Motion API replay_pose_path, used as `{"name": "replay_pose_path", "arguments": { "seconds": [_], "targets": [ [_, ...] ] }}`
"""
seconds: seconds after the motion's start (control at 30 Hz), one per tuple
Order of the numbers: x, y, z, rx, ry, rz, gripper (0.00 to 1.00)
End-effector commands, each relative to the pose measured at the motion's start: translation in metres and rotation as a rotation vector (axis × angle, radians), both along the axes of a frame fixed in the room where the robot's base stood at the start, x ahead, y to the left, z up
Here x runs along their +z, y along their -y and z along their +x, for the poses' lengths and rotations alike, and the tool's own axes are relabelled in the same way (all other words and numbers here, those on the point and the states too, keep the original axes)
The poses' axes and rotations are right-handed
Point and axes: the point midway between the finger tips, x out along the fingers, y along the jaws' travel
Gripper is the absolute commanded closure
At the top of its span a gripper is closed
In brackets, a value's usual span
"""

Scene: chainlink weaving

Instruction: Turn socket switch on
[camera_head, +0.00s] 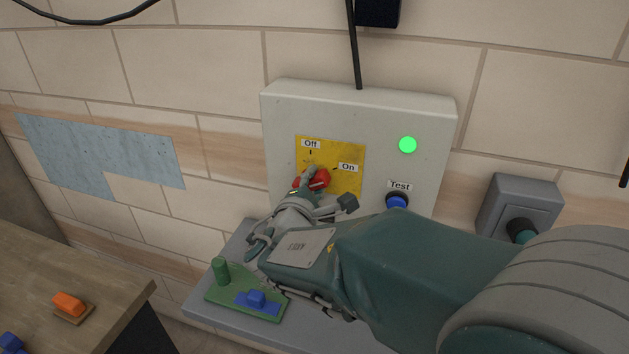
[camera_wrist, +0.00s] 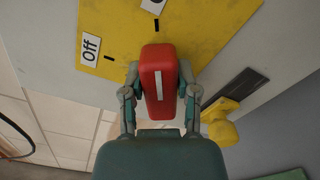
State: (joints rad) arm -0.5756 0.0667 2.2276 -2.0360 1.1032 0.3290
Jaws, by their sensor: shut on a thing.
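The red socket switch (camera_head: 318,180) sits on a yellow plate (camera_head: 350,185) on the light grey box (camera_head: 285,112). The plate has an "Off" label (camera_head: 311,144) and an "On" label (camera_head: 348,167). In the wrist view, my gripper (camera_wrist: 160,98) is shut on the red switch (camera_wrist: 158,70), one finger on each side. The switch's white line points toward the black tick by the partly cut-off label, not the "Off" tick. A green light (camera_head: 408,145) glows on the box.
A blue "Test" button (camera_head: 397,201) is right of the switch, close to my arm. A grey socket box (camera_head: 518,205) is farther right. A green board (camera_head: 222,295) lies on the grey ledge below. A wooden table (camera_head: 110,285) holds an orange piece (camera_head: 68,303).

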Motion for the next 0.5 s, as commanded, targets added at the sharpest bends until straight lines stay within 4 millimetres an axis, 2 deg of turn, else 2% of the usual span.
{"name": "replay_pose_path", "arguments": {
  "seconds": [0.07,0.1,0.17,0.5],
  "targets": [
    [-0.0017,-0.0002,0.0001,0.001,-0.004,0.001,1.0],
    [-0.0017,-0.0002,0.0001,0.001,-0.005,0.002,0.51],
    [-0.0017,-0.0001,0.0,0.001,-0.005,0.001,0.26],
    [-0.0007,0.0004,-0.0001,0.0,-0.002,0.001,0.26]
  ]
}}
